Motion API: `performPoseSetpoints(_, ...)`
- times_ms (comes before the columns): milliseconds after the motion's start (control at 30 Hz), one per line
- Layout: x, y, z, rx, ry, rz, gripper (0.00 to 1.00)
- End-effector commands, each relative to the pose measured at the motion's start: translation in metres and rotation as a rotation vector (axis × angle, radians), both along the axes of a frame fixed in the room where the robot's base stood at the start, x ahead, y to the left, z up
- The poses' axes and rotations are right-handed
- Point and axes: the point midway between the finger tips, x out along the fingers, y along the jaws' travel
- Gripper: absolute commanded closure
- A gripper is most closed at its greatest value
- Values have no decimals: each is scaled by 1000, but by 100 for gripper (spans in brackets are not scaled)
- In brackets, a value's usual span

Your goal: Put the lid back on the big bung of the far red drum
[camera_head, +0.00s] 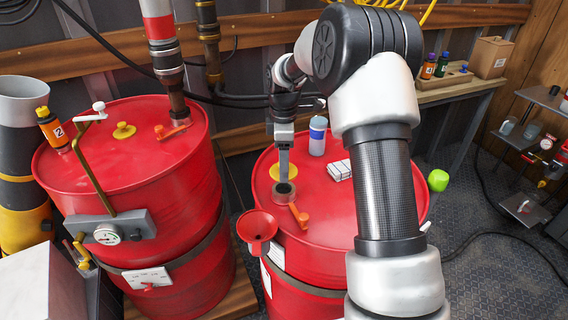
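Two red drums stand side by side, one at left (95,185) and one at centre (330,222). My gripper (284,180) points straight down over the centre drum's top. Its fingers show as one narrow grey slab, so the gap between them is hidden. The fingertips are at a dark round bung opening (285,196); whether they touch it is unclear. A yellow round lid (275,171) shows just behind the fingers, partly covered by them. I cannot tell whether it lies on the drum or is held. The left drum carries a yellow knobbed cap (124,131).
A pipe (163,45) rises from the left drum. Shelves (530,140) stand at right.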

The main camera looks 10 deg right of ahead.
Motion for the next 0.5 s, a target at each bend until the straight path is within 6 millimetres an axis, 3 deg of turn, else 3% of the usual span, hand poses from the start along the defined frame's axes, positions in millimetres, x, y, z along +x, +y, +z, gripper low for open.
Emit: performPoseSetpoints(500, -1, 0, -49, 0, 1, -3, 61)
